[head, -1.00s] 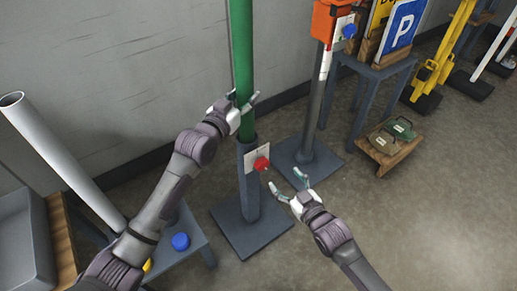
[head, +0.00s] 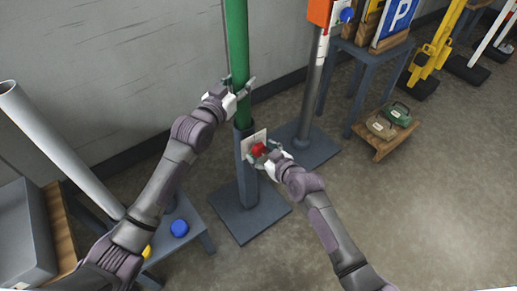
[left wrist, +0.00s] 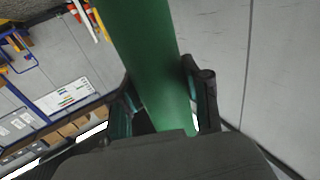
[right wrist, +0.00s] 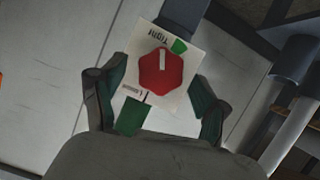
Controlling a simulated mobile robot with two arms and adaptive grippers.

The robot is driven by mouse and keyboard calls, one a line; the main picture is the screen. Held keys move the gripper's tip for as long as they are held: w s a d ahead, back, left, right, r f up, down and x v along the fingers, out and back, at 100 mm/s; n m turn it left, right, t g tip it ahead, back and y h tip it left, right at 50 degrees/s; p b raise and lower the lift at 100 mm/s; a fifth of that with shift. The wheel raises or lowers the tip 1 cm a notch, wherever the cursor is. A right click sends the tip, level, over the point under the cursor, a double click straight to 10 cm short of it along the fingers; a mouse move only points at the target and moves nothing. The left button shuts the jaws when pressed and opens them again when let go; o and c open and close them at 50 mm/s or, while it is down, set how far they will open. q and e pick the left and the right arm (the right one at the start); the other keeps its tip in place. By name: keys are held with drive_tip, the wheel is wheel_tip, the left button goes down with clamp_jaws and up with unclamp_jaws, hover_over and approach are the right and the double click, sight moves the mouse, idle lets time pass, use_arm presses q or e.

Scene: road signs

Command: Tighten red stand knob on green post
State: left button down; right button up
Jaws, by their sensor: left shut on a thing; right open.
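The green post (head: 236,58) stands upright in the dark grey stand (head: 246,182). My left gripper (head: 241,88) is shut on the post above the stand's sleeve; the left wrist view shows the post (left wrist: 150,60) between its fingers (left wrist: 160,105). The red knob (head: 258,149) is on a white plate on the sleeve's side. My right gripper (head: 266,150) is open at the knob. In the right wrist view the knob (right wrist: 160,84) has a white pointer line and sits just beyond and between the open fingers (right wrist: 155,105). The plate (right wrist: 150,38) carries the word "Tight" and a green mark.
A second stand with an orange box (head: 320,12) and blue knob is close behind on the right. A low table at left holds a blue knob (head: 180,228). A grey pipe (head: 55,145) leans at left.

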drive_tip(key=shift+x, duration=1.2)
drive_tip(key=c, duration=1.2)
